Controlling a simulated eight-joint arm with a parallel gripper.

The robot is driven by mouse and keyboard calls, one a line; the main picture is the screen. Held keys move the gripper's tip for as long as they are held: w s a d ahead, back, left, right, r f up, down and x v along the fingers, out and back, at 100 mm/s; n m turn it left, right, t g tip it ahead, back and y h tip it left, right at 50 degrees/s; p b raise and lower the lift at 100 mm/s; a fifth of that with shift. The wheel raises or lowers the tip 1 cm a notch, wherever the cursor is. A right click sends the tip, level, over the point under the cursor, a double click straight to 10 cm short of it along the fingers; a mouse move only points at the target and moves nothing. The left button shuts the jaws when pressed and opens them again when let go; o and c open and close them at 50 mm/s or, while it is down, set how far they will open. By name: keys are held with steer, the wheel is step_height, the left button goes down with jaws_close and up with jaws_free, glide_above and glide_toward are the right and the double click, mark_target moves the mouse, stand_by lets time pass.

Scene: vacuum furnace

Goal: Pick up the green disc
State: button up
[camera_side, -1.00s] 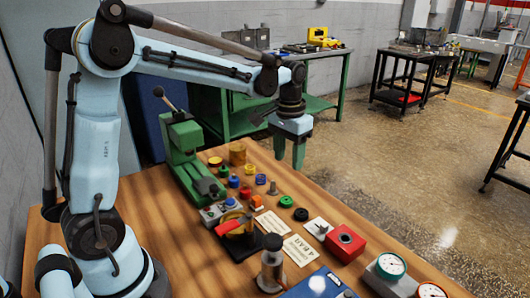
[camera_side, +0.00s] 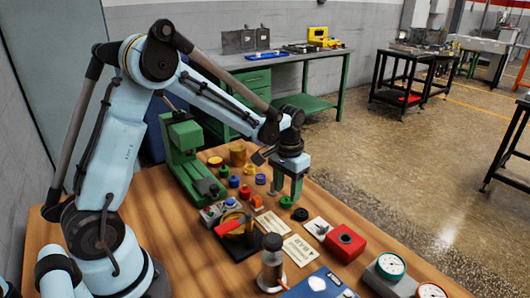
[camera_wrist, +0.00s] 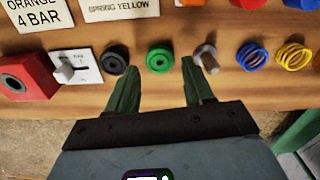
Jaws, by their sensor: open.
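The green disc (camera_side: 286,201) lies flat on the wooden table, with a dark hole in its middle. It also shows in the wrist view (camera_wrist: 159,60). My gripper (camera_side: 285,196) is open and points down at it from just above, with nothing held. In the wrist view, the two green fingertips of my gripper (camera_wrist: 157,71) frame the disc, one to the left and one to the right. The fingers seem apart from the disc. I cannot tell the exact height of the fingertips above the table.
A black disc (camera_wrist: 115,62) lies close to the left fingertip, and a grey bolt (camera_wrist: 206,55) stands close to the right one. Blue (camera_wrist: 252,56) and yellow springs (camera_wrist: 293,56) lie farther right. A red block (camera_side: 345,243) and a white card with a switch (camera_side: 317,228) are nearby.

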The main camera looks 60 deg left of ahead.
mark_target(286, 202)
steer(key=shift+f, duration=1.3)
steer(key=shift+c, duration=0.5)
steer(key=c, duration=0.7)
steer(key=shift+r, duration=0.2)
